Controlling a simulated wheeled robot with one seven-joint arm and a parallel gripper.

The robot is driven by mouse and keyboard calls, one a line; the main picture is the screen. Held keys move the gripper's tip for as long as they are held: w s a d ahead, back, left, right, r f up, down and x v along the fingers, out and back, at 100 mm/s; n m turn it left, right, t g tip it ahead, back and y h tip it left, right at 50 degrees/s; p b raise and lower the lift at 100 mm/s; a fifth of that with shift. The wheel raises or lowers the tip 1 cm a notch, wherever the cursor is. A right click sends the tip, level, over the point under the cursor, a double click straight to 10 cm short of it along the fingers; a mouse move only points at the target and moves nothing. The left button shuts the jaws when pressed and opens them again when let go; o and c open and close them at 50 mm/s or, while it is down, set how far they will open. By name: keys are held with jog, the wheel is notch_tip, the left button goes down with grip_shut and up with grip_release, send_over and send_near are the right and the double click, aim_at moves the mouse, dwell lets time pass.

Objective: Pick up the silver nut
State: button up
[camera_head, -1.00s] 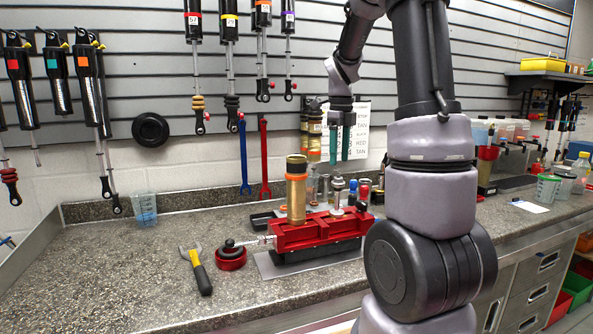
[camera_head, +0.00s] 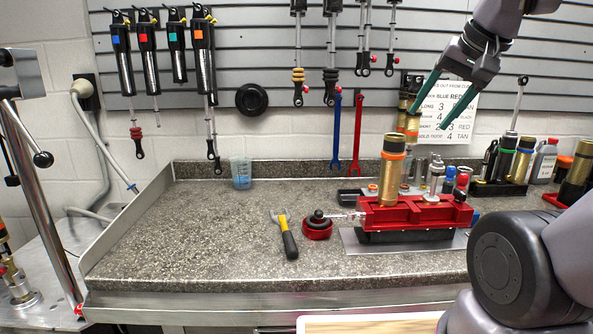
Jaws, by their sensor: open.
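I cannot pick out the silver nut for certain. A small silver part (camera_head: 436,172) stands upright on the right half of the red vise (camera_head: 415,215), but its shape is too small to tell. A gold cylinder (camera_head: 390,175) with an orange ring stands at the vise's left half. A silver rod (camera_head: 345,217) sticks out of the vise's left end. My gripper (camera_head: 430,119) is open and empty, its two teal fingers tilted down-left. In the picture it is above the vise and in front of the wall sheet, apart from the bench objects.
A yellow-black wrench (camera_head: 287,238) and a red ring with a black part (camera_head: 317,226) lie left of the vise. A measuring cup (camera_head: 241,172) stands at the back. Shocks (camera_head: 148,60) hang on the wall. The bench's left part (camera_head: 180,240) is clear.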

jog(key=shift+o, duration=0.3)
jog(key=shift+s+a+n, duration=0.2)
jog(key=shift+s+n, duration=0.2)
jog(key=shift+n, duration=0.1)
jog(key=m+g+h, duration=0.2)
jog(key=m+g, duration=0.5)
jog(key=m, duration=0.4)
send_over(438, 163)
jog(key=w, duration=0.1)
notch_tip(438, 163, down, 4)
jog(key=f, duration=1)
jog(key=shift+w+d+f, duration=0.1)
jog(key=shift+d+f, duration=0.15)
jog(key=shift+d, duration=0.1)
grip_shut()
